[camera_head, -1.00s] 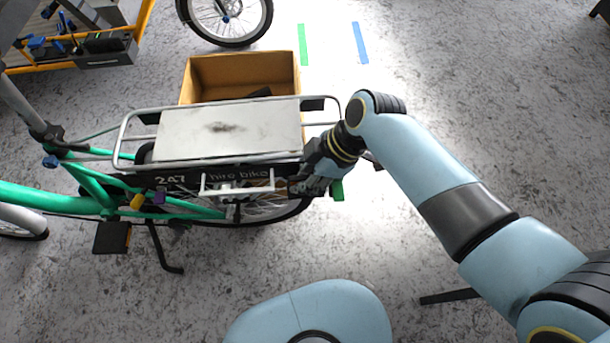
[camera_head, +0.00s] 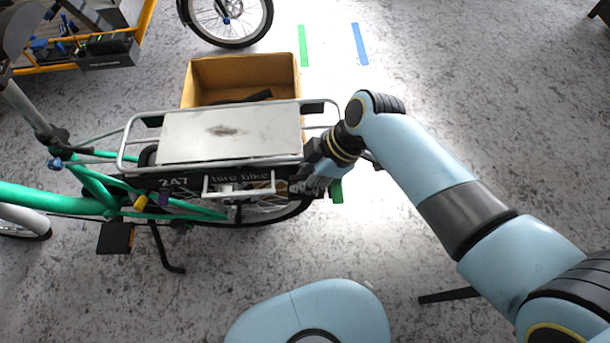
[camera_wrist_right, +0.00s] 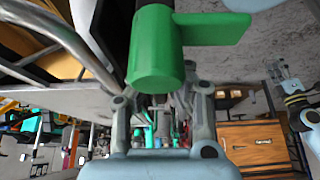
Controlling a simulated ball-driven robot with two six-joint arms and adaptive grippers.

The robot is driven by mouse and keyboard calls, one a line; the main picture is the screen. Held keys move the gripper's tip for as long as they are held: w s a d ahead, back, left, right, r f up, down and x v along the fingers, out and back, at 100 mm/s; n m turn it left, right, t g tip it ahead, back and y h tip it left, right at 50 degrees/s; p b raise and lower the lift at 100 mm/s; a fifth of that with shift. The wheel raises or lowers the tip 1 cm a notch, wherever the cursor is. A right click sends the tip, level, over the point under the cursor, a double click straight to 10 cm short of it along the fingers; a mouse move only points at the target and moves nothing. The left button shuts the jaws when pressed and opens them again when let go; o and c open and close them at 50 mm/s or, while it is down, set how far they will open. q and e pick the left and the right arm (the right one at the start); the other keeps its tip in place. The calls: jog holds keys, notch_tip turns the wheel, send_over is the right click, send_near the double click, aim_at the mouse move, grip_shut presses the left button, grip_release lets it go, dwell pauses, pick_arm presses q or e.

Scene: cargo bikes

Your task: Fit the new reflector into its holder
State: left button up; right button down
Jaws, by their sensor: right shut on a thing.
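My right gripper (camera_head: 304,186) is at the rear side of the green cargo bike (camera_head: 190,208), just below the right end of its rack (camera_head: 130,150). In the right wrist view its fingers (camera_wrist_right: 160,98) are shut on a green piece, a short cylinder with a flat tab, which I take to be the new reflector (camera_wrist_right: 155,50). The tab points right in that view. I cannot pick out the holder in either view. My left gripper is not in view.
A grey plate (camera_head: 230,132) lies on the rack. An open cardboard box (camera_head: 240,76) with something dark inside stands behind the bike. Another wheel (camera_head: 230,18) and a yellow-framed cart (camera_head: 105,60) are farther back.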

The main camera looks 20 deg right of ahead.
jog(key=shift+f+b, duration=0.5)
jog(key=shift+f, duration=0.25)
jog(key=c, duration=1.2)
grip_release()
jog(key=shift+c, duration=0.2)
jog(key=shift+d+r, duration=0.1)
jog(key=shift+d+r, duration=0.15)
jog(key=shift+r, duration=0.1)
jog(key=v, duration=1.1)
jog(key=shift+s, duration=0.2)
